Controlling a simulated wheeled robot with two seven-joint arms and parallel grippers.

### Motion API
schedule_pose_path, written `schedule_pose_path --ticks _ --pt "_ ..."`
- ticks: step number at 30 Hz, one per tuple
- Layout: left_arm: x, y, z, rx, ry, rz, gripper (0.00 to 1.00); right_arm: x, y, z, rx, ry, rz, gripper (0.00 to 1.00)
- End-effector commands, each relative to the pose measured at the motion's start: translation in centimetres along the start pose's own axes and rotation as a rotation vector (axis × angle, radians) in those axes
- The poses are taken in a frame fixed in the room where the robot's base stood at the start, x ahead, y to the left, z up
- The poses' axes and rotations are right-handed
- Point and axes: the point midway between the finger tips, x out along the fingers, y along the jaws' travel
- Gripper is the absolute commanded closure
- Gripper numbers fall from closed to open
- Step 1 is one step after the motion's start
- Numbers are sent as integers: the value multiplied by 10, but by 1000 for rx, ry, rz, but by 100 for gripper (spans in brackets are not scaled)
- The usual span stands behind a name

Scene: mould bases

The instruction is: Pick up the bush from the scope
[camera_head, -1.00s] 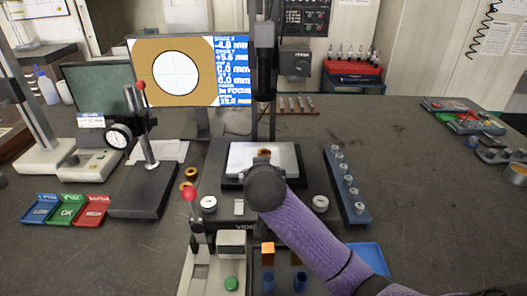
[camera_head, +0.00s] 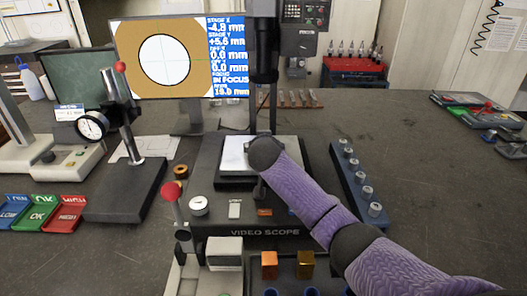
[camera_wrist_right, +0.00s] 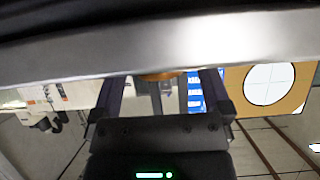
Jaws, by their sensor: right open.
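The bush is an orange-brown ring that shows in the right wrist view (camera_wrist_right: 160,75), partly cut off by a pale metal band across the top. My right gripper (camera_wrist_right: 160,84) is open, with one dark finger on each side of the bush. I cannot tell whether either finger touches it. In the head view my right arm reaches over the stage (camera_head: 233,153) of the video scope (camera_head: 265,232), and its dark wrist hides the fingers and the bush. The monitor (camera_head: 180,62) shows a brown ring around a white circle. My left gripper is not in view.
A rack of several grey pieces (camera_head: 357,181) stands right of the scope. A dial gauge stand (camera_head: 124,188) and blue, green (camera_head: 38,216) and red trays are at left. Orange and brown blocks (camera_head: 269,265) are in front. The bench at right is mostly clear.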

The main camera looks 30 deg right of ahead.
Motion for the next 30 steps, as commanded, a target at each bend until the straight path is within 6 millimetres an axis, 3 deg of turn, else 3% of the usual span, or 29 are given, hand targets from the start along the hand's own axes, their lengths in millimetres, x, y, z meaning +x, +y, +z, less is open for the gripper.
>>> schedule_pose_path --ticks 2,16,25,30 --pt "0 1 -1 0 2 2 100 0 0 0 0 0 0 1" --pt "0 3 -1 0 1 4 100 -1 0 0 -1 -1 0 100" --pt "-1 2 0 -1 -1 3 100 -1 0 -1 0 -1 0 100" --pt "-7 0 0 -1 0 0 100 -10 -1 -16 1 2 -2 100"
